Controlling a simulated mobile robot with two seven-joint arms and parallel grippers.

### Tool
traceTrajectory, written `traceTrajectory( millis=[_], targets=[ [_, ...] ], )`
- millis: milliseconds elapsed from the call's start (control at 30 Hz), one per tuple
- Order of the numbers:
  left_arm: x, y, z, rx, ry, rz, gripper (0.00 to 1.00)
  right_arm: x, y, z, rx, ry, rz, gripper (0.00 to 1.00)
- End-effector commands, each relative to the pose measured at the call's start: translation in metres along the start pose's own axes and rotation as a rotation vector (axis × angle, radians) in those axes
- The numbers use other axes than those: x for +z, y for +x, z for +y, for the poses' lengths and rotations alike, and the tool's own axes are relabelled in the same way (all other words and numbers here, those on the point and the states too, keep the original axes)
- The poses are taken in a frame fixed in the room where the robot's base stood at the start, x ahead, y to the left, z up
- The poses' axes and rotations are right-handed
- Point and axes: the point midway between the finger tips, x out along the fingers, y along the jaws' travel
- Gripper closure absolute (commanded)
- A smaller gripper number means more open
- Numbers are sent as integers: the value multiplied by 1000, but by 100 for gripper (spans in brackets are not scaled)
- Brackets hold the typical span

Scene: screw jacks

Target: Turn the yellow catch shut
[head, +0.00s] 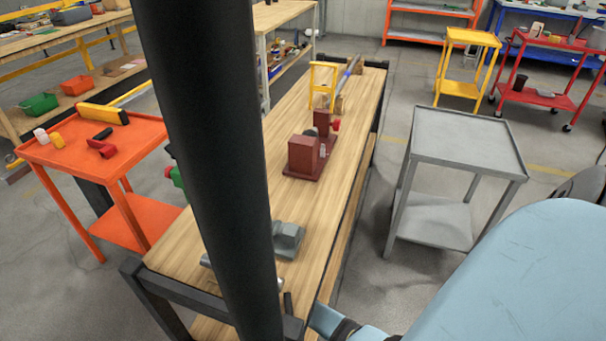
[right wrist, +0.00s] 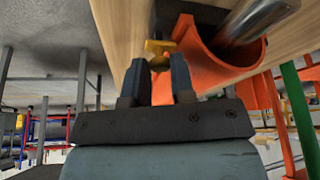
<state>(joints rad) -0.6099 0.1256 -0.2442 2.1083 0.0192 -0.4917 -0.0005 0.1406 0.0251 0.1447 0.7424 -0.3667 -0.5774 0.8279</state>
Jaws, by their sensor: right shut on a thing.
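The yellow catch (right wrist: 158,47) is small and shows in the right wrist view at the tips of my right gripper (right wrist: 158,68). The two dark fingers are closed on its near part. It sits beside a curved orange-red part (right wrist: 222,65) with a grey metal cylinder (right wrist: 262,18) in it, by the wooden bench. How far the catch is turned cannot be read clearly. In the head view I cannot make out the catch, and my right fingertips are hidden at the near end of the bench. My left gripper is not in view.
On the wooden bench (head: 345,130) stand a dark red block fixture (head: 305,153), a yellow frame (head: 323,75) and a grey block (head: 287,240). A thick dark column hides part of the bench. An orange cart (head: 95,150) stands left, a grey cart (head: 465,140) right.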

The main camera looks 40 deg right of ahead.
Motion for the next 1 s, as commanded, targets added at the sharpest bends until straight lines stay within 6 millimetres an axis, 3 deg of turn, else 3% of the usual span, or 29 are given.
traceTrajectory(
  millis=[500, 533, 633, 1000],
  targets=[
    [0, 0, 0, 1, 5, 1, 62, 0, 0, -1, 7, 18, 0, 100],
    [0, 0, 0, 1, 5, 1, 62, 0, 0, -1, 7, 18, 0, 72],
    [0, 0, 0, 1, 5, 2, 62, 0, 0, 0, 7, 18, 0, 52],
    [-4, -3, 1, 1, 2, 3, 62, -3, -4, 0, 6, 17, 1, 52]
  ],
)
